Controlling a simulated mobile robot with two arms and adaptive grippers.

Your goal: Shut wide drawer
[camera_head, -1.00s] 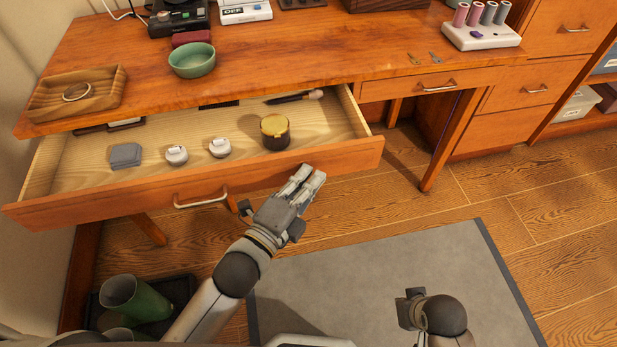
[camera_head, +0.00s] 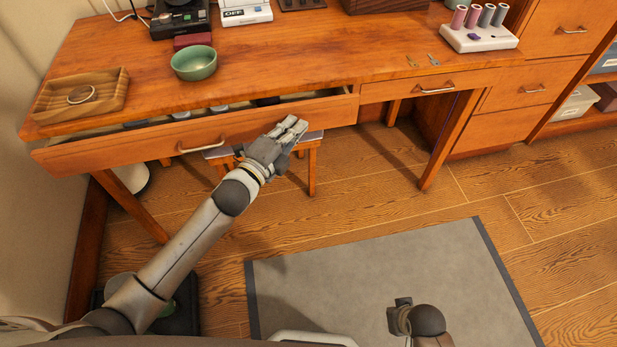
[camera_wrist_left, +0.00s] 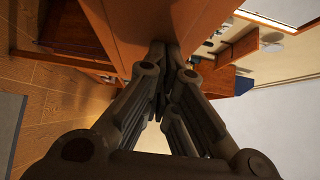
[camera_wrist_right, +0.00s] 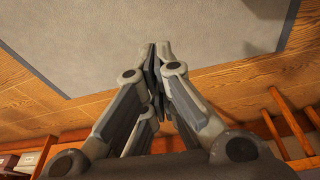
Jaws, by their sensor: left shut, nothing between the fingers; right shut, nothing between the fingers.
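The wide drawer (camera_head: 110,152) is in the left part of the wooden desk in the head view. It stands slightly open, with a narrow gap along its top where parts of its contents show. A metal handle (camera_head: 202,146) is on its front. My left gripper (camera_head: 292,128) is shut and empty, with its fingertips at the drawer front, right of the handle. In the left wrist view its fingers (camera_wrist_left: 158,48) are against or very close to the wooden front; exact contact is hard to tell. My right gripper (camera_wrist_right: 156,50) is shut and empty above the floor mat.
The desk top (camera_head: 300,55) holds a green bowl (camera_head: 194,64), a wooden tray (camera_head: 82,95) and a thread spool stand (camera_head: 478,38). A narrow drawer (camera_head: 430,86) beside the wide one is closed. A stool (camera_head: 312,165) stands under the desk. The grey mat (camera_head: 390,270) is clear.

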